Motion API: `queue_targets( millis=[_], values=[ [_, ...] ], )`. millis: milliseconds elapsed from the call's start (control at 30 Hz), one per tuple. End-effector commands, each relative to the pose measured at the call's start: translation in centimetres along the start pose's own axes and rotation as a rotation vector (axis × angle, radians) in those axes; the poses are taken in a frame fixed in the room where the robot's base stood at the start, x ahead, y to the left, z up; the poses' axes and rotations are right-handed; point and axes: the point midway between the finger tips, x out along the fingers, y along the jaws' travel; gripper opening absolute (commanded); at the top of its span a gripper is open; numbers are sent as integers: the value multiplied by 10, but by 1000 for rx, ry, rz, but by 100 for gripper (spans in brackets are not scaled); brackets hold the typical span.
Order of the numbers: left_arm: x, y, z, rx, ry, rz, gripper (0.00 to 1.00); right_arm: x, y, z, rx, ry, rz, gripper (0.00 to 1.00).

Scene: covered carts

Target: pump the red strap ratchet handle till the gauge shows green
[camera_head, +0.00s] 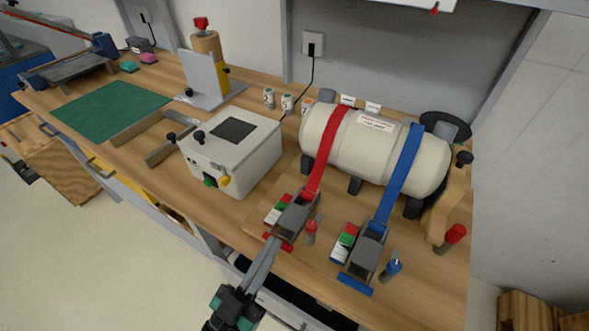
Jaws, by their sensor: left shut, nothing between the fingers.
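The red strap (329,150) runs over a white cylindrical tank (358,145) down to a grey ratchet (295,213) with a red handle bar (279,241) at its front end. A small gauge (278,209) with red, white and green parts sits left of this ratchet; its reading is too small to tell. My left gripper (271,245) comes up from the bottom, shut and empty, with its tips at the red handle bar. I cannot tell whether they touch it. My right gripper is not in view.
A blue strap (402,165) with its own ratchet (364,255) and gauge (345,243) stands to the right. A red-topped post (311,231) and a blue-topped post (391,267) stand close by. A white box (232,155) is to the left.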

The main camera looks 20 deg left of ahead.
Motion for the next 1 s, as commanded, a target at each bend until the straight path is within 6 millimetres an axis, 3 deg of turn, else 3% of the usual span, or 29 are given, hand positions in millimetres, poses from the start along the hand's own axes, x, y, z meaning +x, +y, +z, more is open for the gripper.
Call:
queue_targets(
  millis=[367,467,667,700,733,900,1000],
  values=[
    [-1,-1,4,0,-17,-2,0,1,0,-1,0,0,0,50],
    [2,0,-5,0,-17,-1,0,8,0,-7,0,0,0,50],
    [13,3,-51,-4,-5,8,0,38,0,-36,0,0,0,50],
    [-7,3,-27,-2,-10,8,0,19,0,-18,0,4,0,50],
    [-17,3,-22,-2,-10,9,0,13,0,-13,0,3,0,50],
    [-61,3,-12,-3,-5,10,0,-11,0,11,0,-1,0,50],
    [-78,3,-11,-2,-3,9,0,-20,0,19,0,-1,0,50]
  ],
)
